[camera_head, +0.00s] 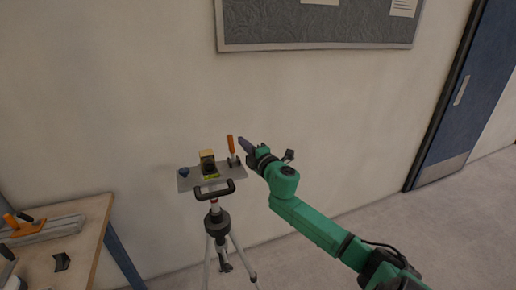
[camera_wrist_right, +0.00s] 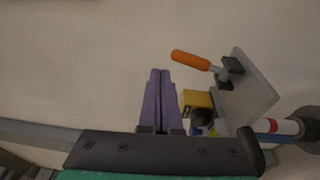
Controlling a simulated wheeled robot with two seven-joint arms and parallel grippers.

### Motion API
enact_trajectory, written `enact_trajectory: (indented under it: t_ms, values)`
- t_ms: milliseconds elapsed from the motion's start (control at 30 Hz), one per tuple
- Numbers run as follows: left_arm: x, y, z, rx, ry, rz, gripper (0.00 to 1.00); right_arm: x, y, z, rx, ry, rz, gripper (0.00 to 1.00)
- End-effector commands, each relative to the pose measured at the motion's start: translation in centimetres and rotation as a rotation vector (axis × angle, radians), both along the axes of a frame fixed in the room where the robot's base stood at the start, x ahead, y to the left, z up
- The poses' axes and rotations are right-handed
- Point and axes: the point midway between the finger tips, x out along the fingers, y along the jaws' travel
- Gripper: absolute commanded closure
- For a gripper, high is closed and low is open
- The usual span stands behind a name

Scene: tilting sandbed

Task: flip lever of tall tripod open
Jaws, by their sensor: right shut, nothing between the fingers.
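The tall tripod (camera_head: 216,222) stands in front of the wall with a grey plate (camera_head: 188,182) on top. A lever with an orange handle (camera_head: 231,144) stands upright at the plate's right end; the orange handle also shows in the right wrist view (camera_wrist_right: 191,60). My right gripper (camera_head: 242,141) is shut and empty, just right of the handle in the head view. In the right wrist view its purple fingers (camera_wrist_right: 159,76) lie together, with a gap between them and the handle's end. My left gripper is not in view.
A black handle bar (camera_head: 214,190) sticks out in front. A wooden table (camera_head: 75,235) with tools stands at the left. The floor at the right is clear.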

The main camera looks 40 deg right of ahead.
Motion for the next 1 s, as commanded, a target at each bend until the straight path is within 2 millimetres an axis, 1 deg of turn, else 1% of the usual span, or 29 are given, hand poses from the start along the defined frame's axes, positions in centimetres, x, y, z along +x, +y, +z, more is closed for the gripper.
enact_trajectory:
  t_ms: [33, 100, 200, 267, 400, 533, 733, 1000]
  values:
    - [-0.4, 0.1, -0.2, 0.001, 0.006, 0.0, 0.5, -0.9, 0.3, 0.1, -0.005, 0.006, 0.006, 1.0]
    - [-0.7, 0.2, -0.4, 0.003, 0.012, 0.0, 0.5, -2.2, 0.4, 0.6, -0.003, 0.004, 0.004, 1.0]
    - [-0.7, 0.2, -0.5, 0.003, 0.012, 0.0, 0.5, -4.0, 0.6, 1.3, -0.002, 0.005, 0.004, 1.0]
    - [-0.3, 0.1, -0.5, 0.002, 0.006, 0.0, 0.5, -5.0, 0.8, 1.8, -0.001, 0.006, 0.005, 1.0]
    - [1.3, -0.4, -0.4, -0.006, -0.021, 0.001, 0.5, -6.8, 0.9, 2.7, 0.003, 0.005, 0.003, 1.0]
    - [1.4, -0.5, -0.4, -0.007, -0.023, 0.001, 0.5, -7.5, 1.0, 3.1, 0.002, 0.004, 0.003, 1.0]
    - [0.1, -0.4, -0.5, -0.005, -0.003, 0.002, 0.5, -7.6, 1.0, 3.3, 0.001, 0.002, 0.002, 1.0]
    - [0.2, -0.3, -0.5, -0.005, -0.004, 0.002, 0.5, -7.6, 1.0, 3.2, 0.001, 0.003, 0.002, 1.0]
